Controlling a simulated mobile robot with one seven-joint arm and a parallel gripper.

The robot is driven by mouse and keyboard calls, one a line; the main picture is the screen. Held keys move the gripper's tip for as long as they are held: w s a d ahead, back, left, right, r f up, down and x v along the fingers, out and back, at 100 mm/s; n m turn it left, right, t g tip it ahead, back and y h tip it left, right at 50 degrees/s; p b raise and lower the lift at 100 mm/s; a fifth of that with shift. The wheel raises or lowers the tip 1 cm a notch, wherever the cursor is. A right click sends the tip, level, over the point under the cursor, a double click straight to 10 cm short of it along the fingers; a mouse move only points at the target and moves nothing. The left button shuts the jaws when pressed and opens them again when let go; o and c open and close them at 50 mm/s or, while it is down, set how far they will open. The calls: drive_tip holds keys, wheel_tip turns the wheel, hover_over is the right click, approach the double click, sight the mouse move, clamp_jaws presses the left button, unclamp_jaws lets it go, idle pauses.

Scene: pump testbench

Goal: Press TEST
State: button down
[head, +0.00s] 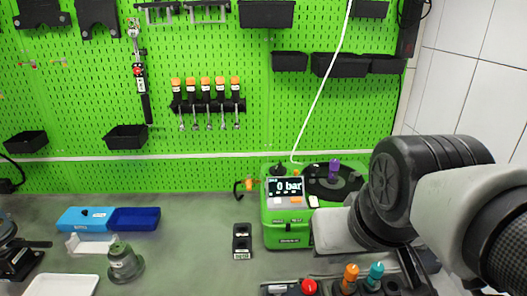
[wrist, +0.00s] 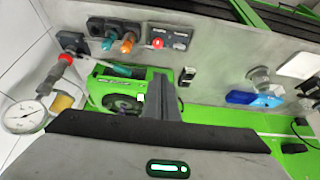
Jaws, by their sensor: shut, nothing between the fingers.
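In the wrist view the tester (wrist: 103,88) lies beyond my gripper (wrist: 163,72), which is shut and empty. The fingers hide part of the tester there. In the head view my gripper's body is at the tester's right front, covering that corner. I cannot tell whether the fingertips touch it.
An orange and a teal knob (head: 376,272) and a red button (head: 309,287) sit at the front edge. A small black block (head: 242,240) stands left of the tester. A blue tray (head: 108,218) and a grey-green pump part (head: 124,262) are further left. A white cable hangs behind.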

idle(0.7)
drive_tip(key=n+t+h+b, duration=0.3)
drive_tip(key=n+b, duration=0.2)
drive_tip(key=b, duration=0.2)
hover_over(296, 200)
drive_tip(key=f, duration=0.3)
drive_tip(key=shift+s+a+f, duration=0.15)
drive_tip(key=shift+s+f, duration=0.15)
drive_tip(key=shift+s, duration=0.05)
wheel_tip(296, 200, down, 8)
drive_tip(key=b, duration=0.5)
drive_tip(key=shift+f+b, duration=0.4)
drive_tip(key=shift+b, duration=0.4)
drive_tip(key=shift+f, duration=0.1)
drive_tip(key=shift+f+b, duration=0.35)
drive_tip(key=shift+b, duration=0.25)
